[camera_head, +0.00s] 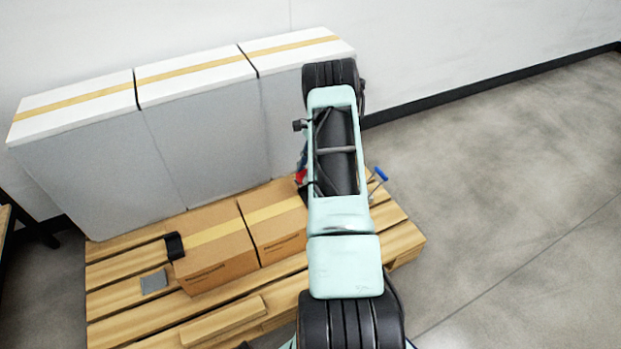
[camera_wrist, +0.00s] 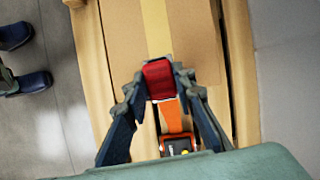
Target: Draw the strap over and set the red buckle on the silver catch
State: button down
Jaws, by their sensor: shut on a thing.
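My gripper (camera_wrist: 158,76) is shut on the red buckle (camera_wrist: 158,80) in the wrist view, above or against a cardboard box. An orange strap (camera_wrist: 172,114) runs from the buckle down to a dark ratchet-like piece (camera_wrist: 180,145) near my wrist. In the head view my arm hides the gripper, and only a small red patch of the buckle (camera_head: 301,176) shows at its left edge. A flat grey plate (camera_head: 153,281) lies on the pallet left of the boxes. I cannot tell whether it is the silver catch.
Two taped cardboard boxes (camera_head: 218,246) sit on a wooden pallet (camera_head: 110,300), with a black piece (camera_head: 174,246) at their left end. Tall white-topped grey boxes (camera_head: 205,130) stand behind. A blue-handled part (camera_head: 381,174) shows right of my arm. Dark boots (camera_wrist: 30,82) stand beside the pallet.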

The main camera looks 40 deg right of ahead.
jog(key=shift+s+d+f+m, duration=0.3)
jog(key=shift+d+f+m, duration=0.2)
jog(key=shift+d+f, duration=0.35)
jog(key=w+a+p, duration=0.1)
jog(key=w+a, duration=0.2)
jog(key=a, duration=1.5)
jog(key=w+a+p, duration=0.1)
jog(key=w+a, duration=0.3)
jog(key=a, duration=1.4)
jog(key=w+a+p, duration=0.1)
jog(key=w+a, duration=0.2)
jog(key=a, duration=1.6)
jog(key=shift+w+p, duration=0.3)
jog(key=shift+w, duration=0.1)
